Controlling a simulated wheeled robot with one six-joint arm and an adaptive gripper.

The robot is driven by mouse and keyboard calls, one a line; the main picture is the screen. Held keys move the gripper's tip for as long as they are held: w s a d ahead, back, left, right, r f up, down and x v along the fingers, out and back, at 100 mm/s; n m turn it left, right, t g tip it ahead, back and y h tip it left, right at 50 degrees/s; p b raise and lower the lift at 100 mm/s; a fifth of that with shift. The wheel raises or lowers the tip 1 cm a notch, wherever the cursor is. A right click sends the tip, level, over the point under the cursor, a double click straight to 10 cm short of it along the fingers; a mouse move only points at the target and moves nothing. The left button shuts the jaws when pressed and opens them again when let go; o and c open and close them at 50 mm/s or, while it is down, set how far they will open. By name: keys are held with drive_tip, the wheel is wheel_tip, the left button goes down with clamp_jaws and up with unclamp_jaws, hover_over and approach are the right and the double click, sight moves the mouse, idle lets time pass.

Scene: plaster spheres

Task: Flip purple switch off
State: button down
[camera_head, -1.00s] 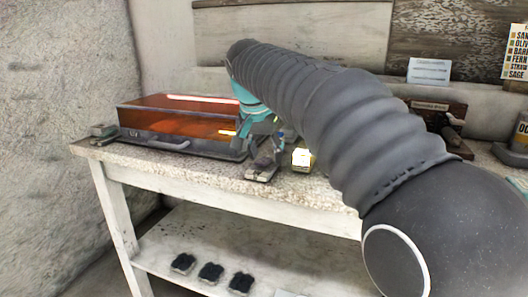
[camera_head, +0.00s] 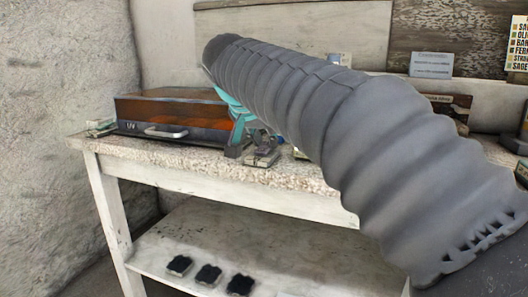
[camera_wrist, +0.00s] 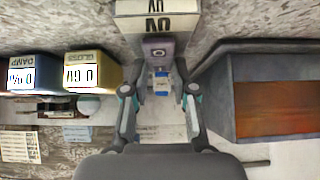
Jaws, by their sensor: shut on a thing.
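The purple switch (camera_wrist: 157,48) shows at the upper middle of the wrist view, with a pale box (camera_wrist: 140,22) bearing a dark-lettered label just above it. A small blue and white label (camera_wrist: 161,84) lies just below the purple part. My gripper (camera_wrist: 160,88) has one finger on each side and is shut on the switch; the exact contact is hard to see. In the head view my gripper (camera_head: 240,143) is low at the bench's front edge, beside a small dark grey switch base (camera_head: 262,157). The switch's purple colour does not show there, and my arm hides much of the area.
A long orange-windowed box (camera_head: 180,108) marked UV, with a front handle, stands left of my gripper on the speckled bench (camera_head: 200,152). A yellow box (camera_wrist: 92,70) and a blue box (camera_wrist: 35,72) are left in the wrist view. Several dark pieces (camera_head: 208,274) lie on the shelf below.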

idle(0.3)
drive_tip(key=c, duration=0.9)
unclamp_jaws()
drive_tip(key=v, duration=1.2)
drive_tip(key=shift+s+a+f, duration=0.1)
drive_tip(key=shift+s+f, duration=0.05)
